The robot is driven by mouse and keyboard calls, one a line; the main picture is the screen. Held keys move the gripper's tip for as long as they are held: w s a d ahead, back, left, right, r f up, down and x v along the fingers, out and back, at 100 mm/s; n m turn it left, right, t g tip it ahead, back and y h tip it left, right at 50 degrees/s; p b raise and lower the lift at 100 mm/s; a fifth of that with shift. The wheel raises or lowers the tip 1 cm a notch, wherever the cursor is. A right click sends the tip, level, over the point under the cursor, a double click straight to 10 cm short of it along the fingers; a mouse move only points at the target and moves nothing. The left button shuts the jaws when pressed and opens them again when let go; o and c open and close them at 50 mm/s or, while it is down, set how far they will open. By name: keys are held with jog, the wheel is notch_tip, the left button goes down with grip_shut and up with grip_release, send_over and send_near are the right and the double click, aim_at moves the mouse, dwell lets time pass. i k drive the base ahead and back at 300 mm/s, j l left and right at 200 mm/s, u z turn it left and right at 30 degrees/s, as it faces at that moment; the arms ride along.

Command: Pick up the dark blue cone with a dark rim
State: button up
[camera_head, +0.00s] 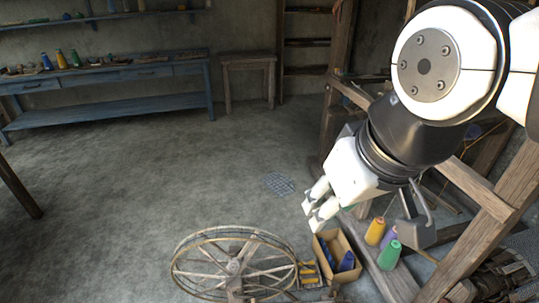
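A dark blue cone (347,262) stands in the right part of an open cardboard box (356,272), low in the middle right of the head view. Its rim is too small to make out. Another dark blue item (327,254) lies at the left inside the box, partly hidden by the wall. My gripper (312,216) is above and left of the box, pointing down and left. Its two pale fingers look apart, with nothing seen between them.
Orange (375,231), purple (389,236) and green (389,255) cones stand on a wooden beam right of the box. Loom posts (478,245) rise at the right.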

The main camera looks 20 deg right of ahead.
aim_at(346, 264)
jog(key=z, duration=1.05)
